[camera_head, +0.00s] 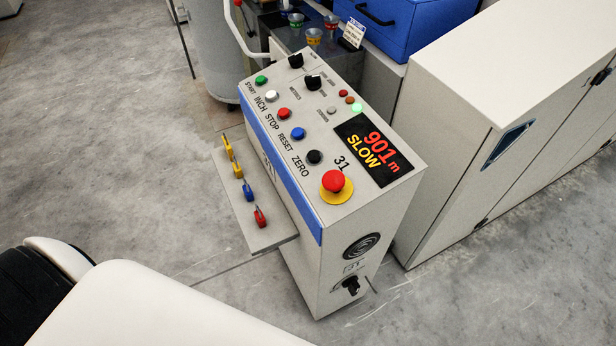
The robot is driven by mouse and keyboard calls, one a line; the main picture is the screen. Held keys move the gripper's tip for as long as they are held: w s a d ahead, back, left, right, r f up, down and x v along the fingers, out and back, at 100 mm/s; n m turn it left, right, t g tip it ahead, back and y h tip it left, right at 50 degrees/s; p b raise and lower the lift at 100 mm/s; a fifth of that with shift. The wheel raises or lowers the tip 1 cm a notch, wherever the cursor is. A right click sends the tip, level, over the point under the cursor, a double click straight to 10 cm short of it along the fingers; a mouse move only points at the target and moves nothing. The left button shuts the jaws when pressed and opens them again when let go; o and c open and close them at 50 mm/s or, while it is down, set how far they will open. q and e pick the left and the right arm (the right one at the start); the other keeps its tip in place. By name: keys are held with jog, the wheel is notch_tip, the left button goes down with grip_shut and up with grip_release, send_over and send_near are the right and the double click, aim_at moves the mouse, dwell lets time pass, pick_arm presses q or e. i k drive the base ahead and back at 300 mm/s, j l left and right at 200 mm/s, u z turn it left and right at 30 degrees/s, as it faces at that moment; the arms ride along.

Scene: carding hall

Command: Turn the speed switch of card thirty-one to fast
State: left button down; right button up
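The control console of card thirty-one (395,205) stands in the middle, marked 31. Its display (373,150) reads 901 m in red and SLOW in yellow. Two black rotary knobs, a far one (296,60) and a nearer one (313,82), sit at the panel's far end. Their small labels are too blurred to read surely, so I cannot tell which is the speed switch. Another black knob (351,286) is low on the end face. Neither of my grippers is in view.
Push buttons run along the panel to a red emergency stop (334,181) on a yellow base. A green lamp (357,108) is lit. A side shelf (262,240) holds several coloured clips. White cabinets (450,80) stand right; a blue box (400,25) is behind.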

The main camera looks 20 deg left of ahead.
aim_at(295, 60)
jog(key=i+j, duration=0.1)
jog(key=j, duration=0.8)
jog(key=i+j+z, duration=0.1)
jog(key=j, duration=0.8)
